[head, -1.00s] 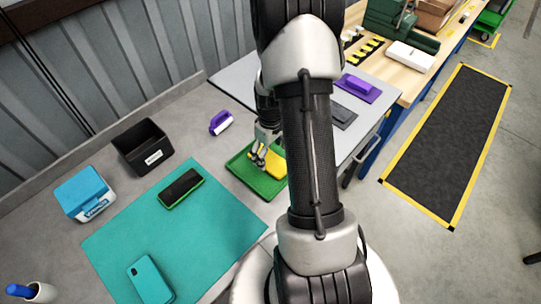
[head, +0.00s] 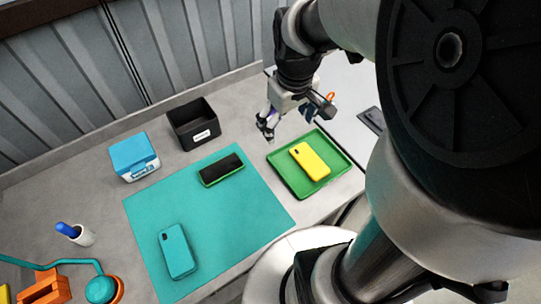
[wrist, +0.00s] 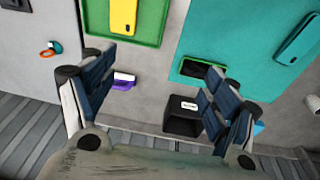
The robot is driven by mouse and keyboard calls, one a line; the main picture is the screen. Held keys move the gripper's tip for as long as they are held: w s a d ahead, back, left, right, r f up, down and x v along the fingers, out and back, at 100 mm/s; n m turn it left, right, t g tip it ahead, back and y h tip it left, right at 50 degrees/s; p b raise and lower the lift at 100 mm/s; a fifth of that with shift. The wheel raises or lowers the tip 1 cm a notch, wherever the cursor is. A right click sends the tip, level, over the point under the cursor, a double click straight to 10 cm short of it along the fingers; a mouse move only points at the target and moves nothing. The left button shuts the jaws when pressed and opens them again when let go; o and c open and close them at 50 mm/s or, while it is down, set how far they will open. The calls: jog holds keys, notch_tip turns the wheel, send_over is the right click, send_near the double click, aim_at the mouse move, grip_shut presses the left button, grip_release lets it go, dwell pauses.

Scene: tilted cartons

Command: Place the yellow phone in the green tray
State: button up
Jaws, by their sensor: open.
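The yellow phone (head: 310,161) lies flat inside the green tray (head: 287,178), near the tray's middle. In the wrist view the yellow phone (wrist: 124,17) and the green tray (wrist: 152,25) show at the top edge, partly cut off. My gripper (head: 284,127) is open and empty, up beyond the tray's far side and apart from the phone. In the wrist view my gripper's fingers (wrist: 155,88) are spread wide with nothing between them.
A teal mat (head: 215,225) carries a teal phone (head: 177,251) and a dark-screened green phone (head: 222,170). A black bin (head: 193,124) and a blue-lidded box (head: 134,156) stand behind it. A purple-and-white item (wrist: 124,81) lies beyond the tray.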

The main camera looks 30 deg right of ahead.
jog(key=s+a+r+t, duration=0.2)
jog(key=s+a+r, duration=0.5)
jog(key=s+a, duration=0.4)
jog(key=shift+s+a+m+t+y, duration=0.15)
jog(key=shift+s+m+t+y, duration=0.2)
jog(key=shift+s, duration=0.3)
notch_tip(320, 180, down, 4)
jog(key=b, duration=0.4)
